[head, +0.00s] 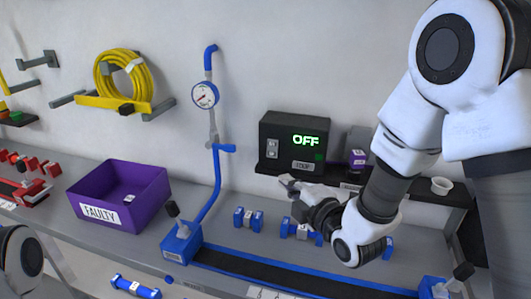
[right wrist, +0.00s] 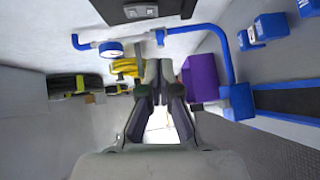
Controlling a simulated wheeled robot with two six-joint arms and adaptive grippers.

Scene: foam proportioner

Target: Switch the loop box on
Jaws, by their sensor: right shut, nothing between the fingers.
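The loop box (head: 294,130) is a black box on a dark shelf against the wall in the head view. Its display (head: 306,140) reads "OFF" in green, with a pale switch panel (head: 271,149) at its left. My right gripper (head: 288,183) is shut and empty, below and in front of the box, apart from it. In the right wrist view the gripper (right wrist: 158,72) points away from the lower edge, and a dark box (right wrist: 138,10), likely the loop box, is cut off at the top. My left gripper is out of view.
A purple bin (head: 120,193) marked "FAULTY" stands left on the bench. A blue pipe (head: 216,180) with a gauge (head: 205,95) rises left of the box. Blue fittings (head: 248,217) and a black channel (head: 290,275) lie in front. A white cup (head: 442,185) stands right.

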